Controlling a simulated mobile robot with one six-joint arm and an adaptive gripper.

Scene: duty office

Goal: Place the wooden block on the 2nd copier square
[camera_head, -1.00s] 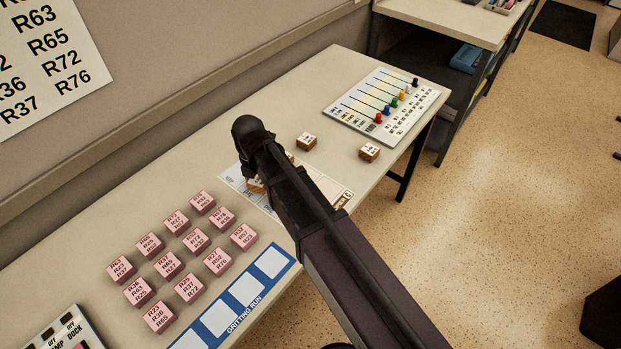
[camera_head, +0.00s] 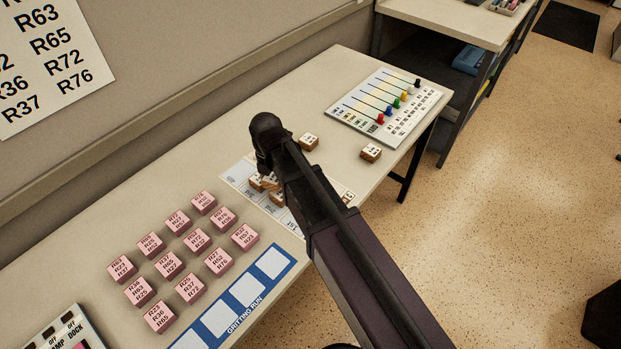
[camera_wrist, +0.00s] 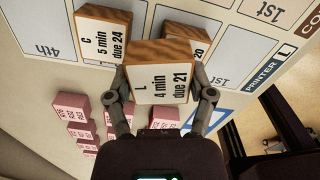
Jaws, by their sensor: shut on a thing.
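In the wrist view my gripper (camera_wrist: 163,84) is shut on a wooden block (camera_wrist: 160,72) with a white top reading "L, 4 min, due 21". The block hangs over the white board (camera_wrist: 140,20) with printed squares. A second wooden block (camera_wrist: 103,34), "C, 5 min, due 24", stands on the board to its left. A third block (camera_wrist: 202,47), partly hidden behind the held one, shows "20". A "1st" square (camera_wrist: 262,12) lies at upper right by a cut-off label starting "CO". In the head view my arm partly covers the board (camera_head: 235,175).
Two loose wooden blocks (camera_head: 309,142) (camera_head: 371,152) lie on the desk beyond the board. Several pink blocks (camera_head: 197,240) and a blue "GRITTING RUN" strip (camera_head: 283,249) lie nearer. A panel with coloured sliders (camera_head: 385,105) is at the far end.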

